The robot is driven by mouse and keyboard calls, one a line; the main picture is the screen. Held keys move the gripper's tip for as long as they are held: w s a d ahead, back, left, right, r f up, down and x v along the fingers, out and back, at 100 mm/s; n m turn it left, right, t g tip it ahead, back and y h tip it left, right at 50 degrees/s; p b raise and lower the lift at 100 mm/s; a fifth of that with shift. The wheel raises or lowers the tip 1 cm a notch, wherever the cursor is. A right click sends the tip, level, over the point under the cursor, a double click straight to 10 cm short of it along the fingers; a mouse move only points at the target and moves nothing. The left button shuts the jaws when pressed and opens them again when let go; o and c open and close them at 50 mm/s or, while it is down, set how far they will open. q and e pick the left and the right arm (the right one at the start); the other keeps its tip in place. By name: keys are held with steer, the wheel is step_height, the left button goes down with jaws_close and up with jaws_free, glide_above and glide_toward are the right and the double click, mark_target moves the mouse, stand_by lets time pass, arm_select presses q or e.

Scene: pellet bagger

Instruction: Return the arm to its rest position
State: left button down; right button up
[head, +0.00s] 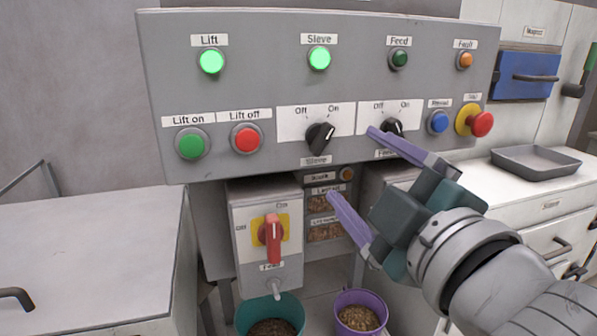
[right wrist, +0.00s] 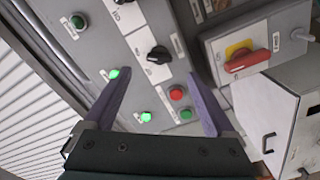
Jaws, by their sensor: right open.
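My right gripper (head: 352,182) is open and empty, with two purple fingers spread apart in front of the grey control panel (head: 250,90). Its upper finger overlaps the Feed selector knob (head: 392,126) in the head view; I cannot tell whether they touch. In the right wrist view the gripper (right wrist: 160,105) has nothing between its fingers but the panel behind. The Sieve selector knob (head: 320,137) is left of the gripper. The Lift lamp (head: 211,61) and Sieve lamp (head: 319,58) glow green; the Feed lamp (head: 399,59) is dark green. My left gripper is not in view.
Below the panel is a box with a red rotary switch (head: 273,238). A teal bucket (head: 270,310) and a purple bucket (head: 361,306) hold pellets. A grey tray (head: 535,160) lies on the right counter. A red emergency button (head: 481,124) sits near my right arm. The left cabinet top (head: 90,250) is clear.

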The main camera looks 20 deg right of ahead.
steer(key=shift+s, duration=0.4)
steer(key=s+d+f+m+g+h+p, duration=0.2)
steer(key=s+d+f+m+g, duration=0.2)
steer(key=s+f+m+g, duration=0.2)
steer(key=s+a+f+m+g+y+p, duration=0.15)
steer(key=s+g, duration=0.25)
steer(key=s, duration=0.4)
steer(key=s+f+m+g, duration=0.3)
steer(key=s+g, duration=0.1)
steer(key=s, duration=0.4)
step_height(320, 180, up, 38)
steer(key=s+p, duration=0.1)
steer(key=p, duration=3.6)
steer(key=shift+f, duration=0.25)
